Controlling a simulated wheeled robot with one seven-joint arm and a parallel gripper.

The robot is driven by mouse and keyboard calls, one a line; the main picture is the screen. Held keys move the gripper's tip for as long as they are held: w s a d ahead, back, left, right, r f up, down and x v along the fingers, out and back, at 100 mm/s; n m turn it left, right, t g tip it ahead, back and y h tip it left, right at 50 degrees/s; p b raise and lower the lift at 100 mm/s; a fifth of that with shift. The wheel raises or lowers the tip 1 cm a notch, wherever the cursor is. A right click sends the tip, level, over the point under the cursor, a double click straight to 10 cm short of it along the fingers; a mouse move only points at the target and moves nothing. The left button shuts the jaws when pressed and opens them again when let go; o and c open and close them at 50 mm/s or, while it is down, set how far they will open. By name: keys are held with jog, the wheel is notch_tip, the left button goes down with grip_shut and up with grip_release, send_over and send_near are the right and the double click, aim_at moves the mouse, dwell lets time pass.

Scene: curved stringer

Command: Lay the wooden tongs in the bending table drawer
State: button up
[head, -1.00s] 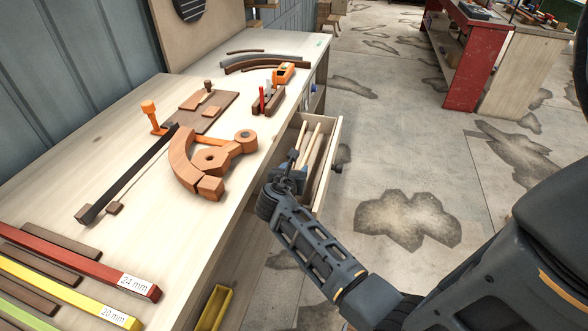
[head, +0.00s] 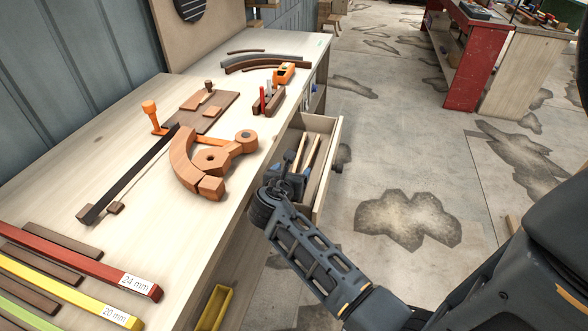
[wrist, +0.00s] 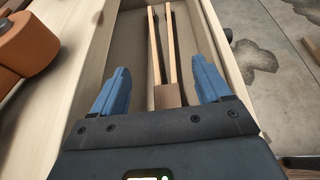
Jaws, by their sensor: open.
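The wooden tongs (wrist: 168,92) lie in the open drawer (wrist: 218,50), their two pale arms pointing away from me and their brown joined end nearest my gripper. In the head view the tongs (head: 306,153) show inside the drawer (head: 327,172) at the side of the bending table (head: 110,150). My gripper (wrist: 161,90) is open, with its blue fingers apart on either side of the tongs' near end and not touching them. In the head view my gripper (head: 286,176) is low at the drawer's near part and partly hides its inside.
An orange-brown curved bending form (head: 188,165) stands on the table near the drawer. A pen holder (head: 268,101) and an orange tool (head: 284,73) are farther back. Marked bars (head: 80,262) lie at the front left. The floor right of the drawer is clear.

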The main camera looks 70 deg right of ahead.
jog(key=v, duration=0.8)
jog(key=shift+a, duration=0.15)
jog(key=s+a+f+m+t+y, duration=0.2)
jog(key=s+a+m+t+y, duration=0.15)
jog(key=a, duration=0.75)
jog(key=s+a+f+m+t+y, duration=0.3)
jog(key=s+a+t+y, duration=0.1)
jog(key=a, duration=0.6)
jog(key=s+a+r+m+t+y, duration=0.3)
jog(key=s+r+m, duration=0.3)
jog(key=r, duration=0.3)
jog(key=s+a+r+m+t+y, duration=0.3)
jog(key=s+r+m, duration=0.4)
jog(key=r, duration=0.1)
jog(key=shift+s+a+r, duration=0.2)
jog(key=shift+a+r, duration=0.15)
jog(key=shift+r, duration=0.05)
jog(key=shift+d, duration=0.1)
